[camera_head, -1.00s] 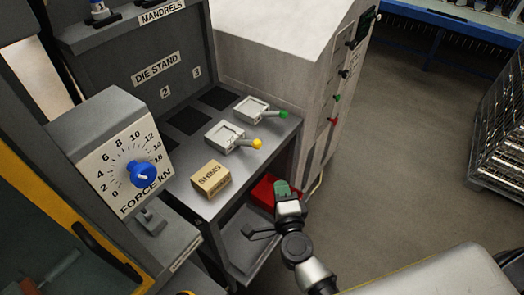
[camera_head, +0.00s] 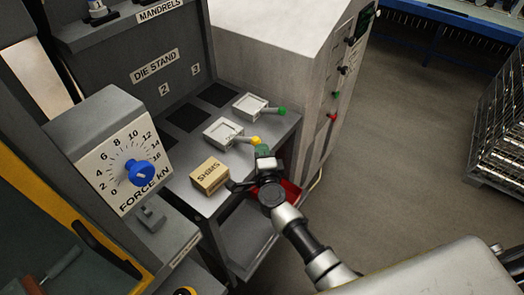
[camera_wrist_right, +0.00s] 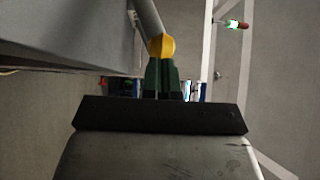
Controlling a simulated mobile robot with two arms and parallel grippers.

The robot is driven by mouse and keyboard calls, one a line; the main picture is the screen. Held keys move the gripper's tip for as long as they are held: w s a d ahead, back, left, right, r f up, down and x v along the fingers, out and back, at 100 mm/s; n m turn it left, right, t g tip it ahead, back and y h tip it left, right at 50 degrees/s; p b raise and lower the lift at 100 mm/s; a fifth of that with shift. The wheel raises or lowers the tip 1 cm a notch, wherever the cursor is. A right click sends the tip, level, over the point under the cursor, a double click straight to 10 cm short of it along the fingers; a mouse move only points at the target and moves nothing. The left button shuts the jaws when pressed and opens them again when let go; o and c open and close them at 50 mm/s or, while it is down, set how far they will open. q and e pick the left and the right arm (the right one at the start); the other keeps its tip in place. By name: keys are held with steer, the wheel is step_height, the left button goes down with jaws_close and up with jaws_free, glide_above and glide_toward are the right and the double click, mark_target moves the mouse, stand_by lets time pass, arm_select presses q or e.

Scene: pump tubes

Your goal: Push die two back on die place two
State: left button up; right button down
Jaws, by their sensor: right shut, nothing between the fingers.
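Die two (camera_head: 222,133) is a pale square block on the grey die stand. Its handle ends in a yellow knob (camera_head: 256,141) that points to the right over the stand's front edge. The dark square of die place two (camera_head: 186,118) lies behind it, in line with the label 2. My right gripper (camera_head: 263,150), with green fingers, is at the yellow knob. In the right wrist view the shut fingers (camera_wrist_right: 162,78) hold nothing, and the yellow knob (camera_wrist_right: 162,46) is right at their tips. I cannot tell whether they touch. My left gripper is not in view.
A second die (camera_head: 251,106) with a green knob stands farther back, before another dark square (camera_head: 218,95). A shims box (camera_head: 209,175) sits close to die two.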

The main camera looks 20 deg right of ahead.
steer(key=shift+w+a+b, duration=0.35)
steer(key=shift+w+a, duration=0.8)
steer(key=shift+w, duration=0.3)
steer(key=shift+s+d, duration=0.1)
